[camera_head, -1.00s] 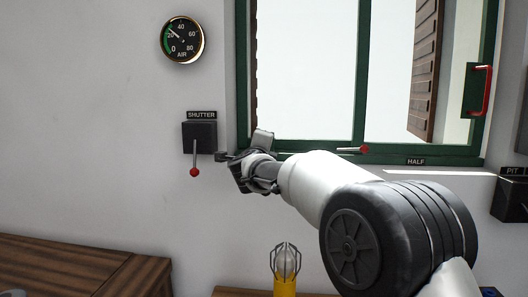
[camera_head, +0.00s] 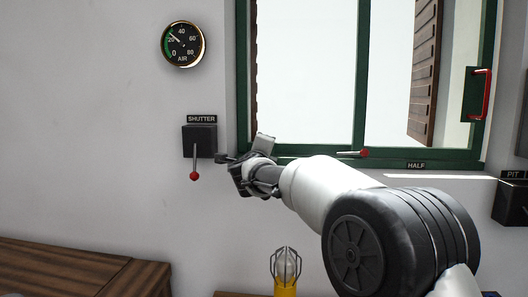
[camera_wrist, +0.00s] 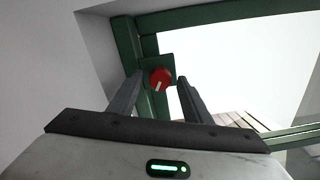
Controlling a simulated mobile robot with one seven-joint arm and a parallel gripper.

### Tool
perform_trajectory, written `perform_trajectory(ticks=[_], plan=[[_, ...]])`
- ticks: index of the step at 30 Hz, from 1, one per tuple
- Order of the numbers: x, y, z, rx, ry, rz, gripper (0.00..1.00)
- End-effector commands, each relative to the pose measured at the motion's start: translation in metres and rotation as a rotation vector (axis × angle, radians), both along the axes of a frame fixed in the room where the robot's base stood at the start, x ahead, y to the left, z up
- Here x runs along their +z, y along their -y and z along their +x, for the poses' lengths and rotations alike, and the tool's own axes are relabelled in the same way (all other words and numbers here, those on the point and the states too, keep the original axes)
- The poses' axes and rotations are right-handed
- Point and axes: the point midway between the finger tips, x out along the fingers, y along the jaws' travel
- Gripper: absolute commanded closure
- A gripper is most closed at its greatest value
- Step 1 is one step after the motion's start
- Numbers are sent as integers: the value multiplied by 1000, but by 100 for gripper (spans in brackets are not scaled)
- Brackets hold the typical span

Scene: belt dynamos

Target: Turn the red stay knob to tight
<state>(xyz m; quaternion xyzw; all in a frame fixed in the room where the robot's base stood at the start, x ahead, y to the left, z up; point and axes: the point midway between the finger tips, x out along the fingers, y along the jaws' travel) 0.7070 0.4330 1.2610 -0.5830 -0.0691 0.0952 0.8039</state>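The red stay knob (camera_wrist: 161,78) shows in the wrist view as a round red knob with a white pointer line, on a green plate at the window frame's corner. The line points down and slightly left. My gripper (camera_wrist: 158,84) is open, one finger on each side of the knob in the picture. Gaps show between fingers and knob, and I cannot tell how far the tips reach. In the head view my gripper (camera_head: 246,172) is at the window's lower left corner and the knob is not visible there.
The shutter box (camera_head: 200,139) with its red-tipped lever (camera_head: 195,176) is close left of my gripper. A red-ended lever (camera_head: 364,153) lies at the sill near the HALF label (camera_head: 416,166). A caged lamp (camera_head: 285,268) stands below. The window frame (camera_head: 363,80) surrounds bright glass.

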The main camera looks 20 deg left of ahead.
Motion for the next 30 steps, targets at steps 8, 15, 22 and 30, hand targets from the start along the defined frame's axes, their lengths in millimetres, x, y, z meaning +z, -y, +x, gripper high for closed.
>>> perform_trajectory(ticks=[8, 15, 22, 30], plan=[[0, 3, -13, 1, 0, 0, 55], [0, 15, -66, 3, 1, -1, 55], [1, 28, -120, 3, 1, -1, 55], [1, 38, -161, 1, 1, -1, 55]])
